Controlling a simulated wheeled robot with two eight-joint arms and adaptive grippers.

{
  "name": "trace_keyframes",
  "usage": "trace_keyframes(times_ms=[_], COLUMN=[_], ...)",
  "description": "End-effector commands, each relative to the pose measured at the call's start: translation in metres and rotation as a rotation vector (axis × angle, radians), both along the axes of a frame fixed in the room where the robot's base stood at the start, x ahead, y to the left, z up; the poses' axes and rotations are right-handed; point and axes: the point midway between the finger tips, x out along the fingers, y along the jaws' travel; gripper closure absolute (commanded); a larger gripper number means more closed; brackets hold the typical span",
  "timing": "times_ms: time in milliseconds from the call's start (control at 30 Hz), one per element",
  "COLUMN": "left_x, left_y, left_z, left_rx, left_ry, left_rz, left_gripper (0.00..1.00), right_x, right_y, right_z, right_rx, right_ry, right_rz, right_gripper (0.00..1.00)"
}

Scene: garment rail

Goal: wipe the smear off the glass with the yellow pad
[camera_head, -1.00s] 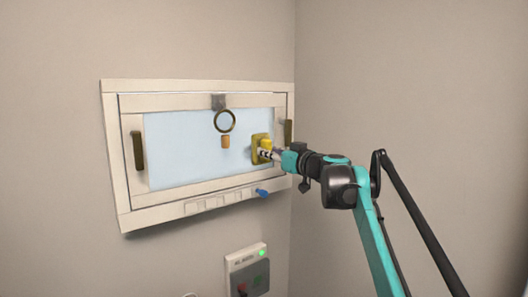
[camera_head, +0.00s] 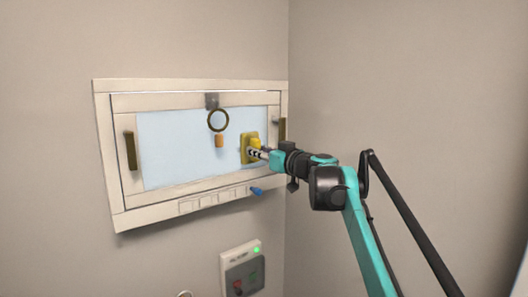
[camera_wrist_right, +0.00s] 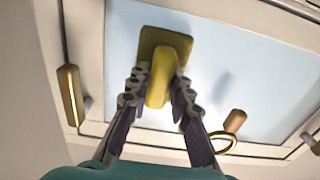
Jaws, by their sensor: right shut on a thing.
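The yellow pad (camera_head: 245,139) has a flat square plate and a raised grip. My right gripper (camera_head: 255,151) is shut on the grip, and the pad is at the right part of the pale blue glass (camera_head: 175,150). In the right wrist view my right gripper (camera_wrist_right: 157,98) has one finger on each side of the yellow grip (camera_wrist_right: 159,78), with the plate (camera_wrist_right: 165,43) against or very near the glass (camera_wrist_right: 222,45). I cannot make out a clear smear; a faint darker patch in the wrist view may be shadow. My left gripper is not in view.
A cream frame (camera_head: 190,91) with dark handles (camera_head: 130,150) surrounds the glass. A ring (camera_head: 218,120) and an orange piece (camera_head: 219,141) hang before the glass. A blue knob (camera_head: 257,191) is on the lower frame. A box with a green light (camera_head: 242,268) is below.

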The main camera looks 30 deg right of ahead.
Motion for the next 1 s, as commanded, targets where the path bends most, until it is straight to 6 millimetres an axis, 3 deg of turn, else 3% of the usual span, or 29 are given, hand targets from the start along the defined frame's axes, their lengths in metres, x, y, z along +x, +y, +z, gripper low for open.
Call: trace_keyframes(times_ms=[500, 833, 1000], left_x=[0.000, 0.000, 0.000], left_y=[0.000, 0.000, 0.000], left_z=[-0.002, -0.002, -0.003], left_rx=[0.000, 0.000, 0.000], left_ry=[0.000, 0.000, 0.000], left_rz=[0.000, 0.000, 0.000], left_gripper=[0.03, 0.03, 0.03], right_x=[-0.003, -0.004, -0.016], right_y=[0.039, 0.040, 0.039], right_z=[0.000, 0.000, 0.000], right_rx=[0.001, 0.000, 0.000], right_ry=[0.000, 0.000, 0.000], right_rz=[0.004, 0.001, 0.000], right_gripper=[1.00, 1.00, 1.00])
